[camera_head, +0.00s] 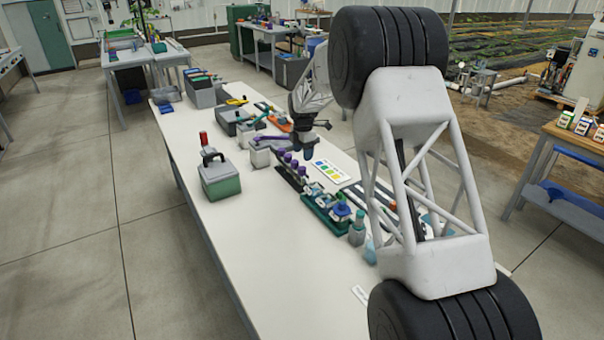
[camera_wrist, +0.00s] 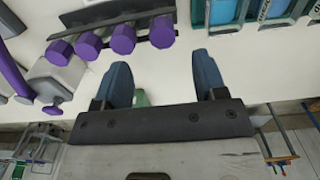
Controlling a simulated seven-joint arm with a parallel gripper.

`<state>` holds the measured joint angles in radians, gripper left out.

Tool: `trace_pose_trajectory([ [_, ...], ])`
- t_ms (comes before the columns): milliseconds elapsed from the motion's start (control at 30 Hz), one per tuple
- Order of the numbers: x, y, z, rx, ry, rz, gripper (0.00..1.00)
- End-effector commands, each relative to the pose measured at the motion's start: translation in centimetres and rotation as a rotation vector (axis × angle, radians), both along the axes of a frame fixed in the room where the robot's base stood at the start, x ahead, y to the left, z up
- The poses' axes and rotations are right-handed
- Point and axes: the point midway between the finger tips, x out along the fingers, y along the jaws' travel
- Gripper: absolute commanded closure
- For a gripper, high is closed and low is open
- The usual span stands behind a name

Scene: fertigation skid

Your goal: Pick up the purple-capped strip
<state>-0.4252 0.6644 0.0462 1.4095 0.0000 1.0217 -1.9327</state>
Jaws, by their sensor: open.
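The purple-capped strip (camera_head: 294,165) lies on the white bench around mid-table, a dark bar with several purple caps in a row. In the wrist view the strip (camera_wrist: 122,39) shows at the upper left, its caps pointing towards my gripper. My gripper (camera_head: 308,152) is just above the bench beside the strip. In the wrist view my gripper (camera_wrist: 160,58) has its two blue fingers spread, with nothing between them. The strip is apart from the fingers, ahead of them and mostly to the left.
A grey block with a purple knob (camera_head: 260,154) stands close left of the strip. A teal rack (camera_head: 325,212) sits in front of it, and a card with coloured squares (camera_head: 328,171) lies to the right. The bench's front left is clear.

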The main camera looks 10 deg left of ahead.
Motion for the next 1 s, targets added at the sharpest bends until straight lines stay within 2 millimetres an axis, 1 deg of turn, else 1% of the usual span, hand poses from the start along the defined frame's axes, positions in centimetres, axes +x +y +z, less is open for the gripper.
trace_pose_trajectory([
  [300, 0.0, 0.0, -0.1, 0.000, 0.000, -0.001, 0.35],
  [667, 0.0, 0.0, -2.5, 0.000, 0.000, -0.001, 0.35],
  [1000, 0.0, 0.0, -2.6, 0.000, 0.000, -0.002, 0.35],
])
